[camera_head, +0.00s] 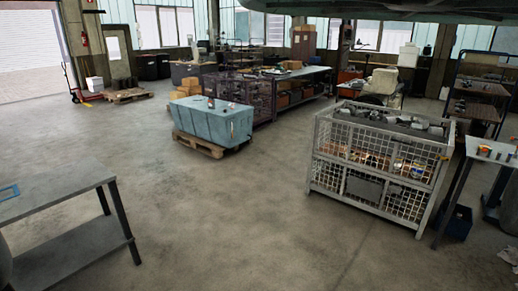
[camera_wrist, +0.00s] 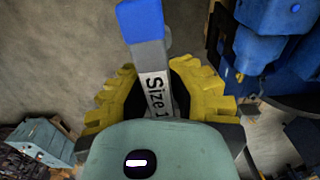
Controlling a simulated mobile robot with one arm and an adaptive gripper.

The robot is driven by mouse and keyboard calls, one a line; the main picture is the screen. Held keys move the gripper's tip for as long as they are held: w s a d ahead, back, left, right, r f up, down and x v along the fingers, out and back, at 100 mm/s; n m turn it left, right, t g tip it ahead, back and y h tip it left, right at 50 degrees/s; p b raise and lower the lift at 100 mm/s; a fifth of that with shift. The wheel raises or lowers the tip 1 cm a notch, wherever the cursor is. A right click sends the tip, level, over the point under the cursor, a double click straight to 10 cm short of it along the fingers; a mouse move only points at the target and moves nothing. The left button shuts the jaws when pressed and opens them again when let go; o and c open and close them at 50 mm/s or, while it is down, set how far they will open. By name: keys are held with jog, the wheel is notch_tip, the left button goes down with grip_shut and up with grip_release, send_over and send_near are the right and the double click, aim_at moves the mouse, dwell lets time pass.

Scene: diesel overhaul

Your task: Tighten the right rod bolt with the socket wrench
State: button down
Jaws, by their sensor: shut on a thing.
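In the wrist view, my gripper (camera_wrist: 157,95) has yellow ridged fingers and is shut on the socket wrench (camera_wrist: 150,55). The lower part of the wrench is hidden behind my gripper. Blue machinery (camera_wrist: 262,48), perhaps the engine, shows at the upper right, apart from the wrench in the picture. I cannot make out the right rod bolt in either view. My gripper does not show in the head view.
A blue-grey crate (camera_head: 212,125) stands on a wooden pallet. A mesh cage (camera_head: 375,165) full of parts stands at the right, beside a small table (camera_head: 490,150). A grey table (camera_head: 55,200) stands at the left. The floor between them is clear.

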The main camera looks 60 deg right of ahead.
notch_tip(320, 180, up, 16)
jog(key=d+p, duration=0.1)
jog(key=p, duration=1.4)
jog(key=shift+s+d, duration=0.25)
